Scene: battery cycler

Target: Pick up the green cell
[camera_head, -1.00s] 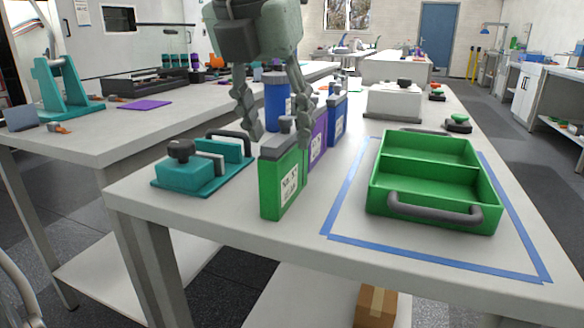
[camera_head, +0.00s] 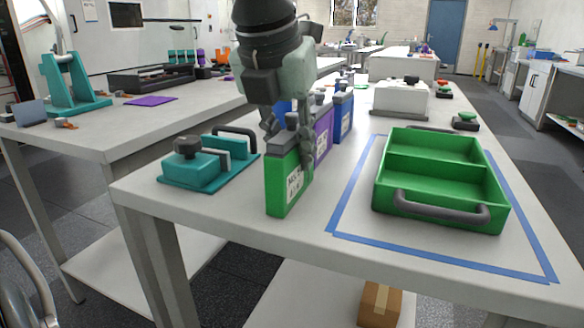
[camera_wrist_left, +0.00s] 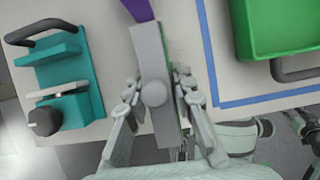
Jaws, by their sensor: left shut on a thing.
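The green cell (camera_head: 282,185) stands upright near the front edge of the table, with a grey top and a white label. My left gripper (camera_head: 290,150) comes down from above and is shut on the green cell, one finger on each side of its upper part. In the left wrist view the left gripper (camera_wrist_left: 160,120) straddles the grey top of the green cell (camera_wrist_left: 152,65). The cell's base still appears to be on the table. My right gripper is not in view.
A purple cell (camera_head: 322,135) and a blue cell (camera_head: 342,115) stand close behind. A teal fixture (camera_head: 195,170) is at the left. A green two-compartment tray (camera_head: 440,180) sits inside a blue tape outline (camera_head: 430,258) at the right, empty.

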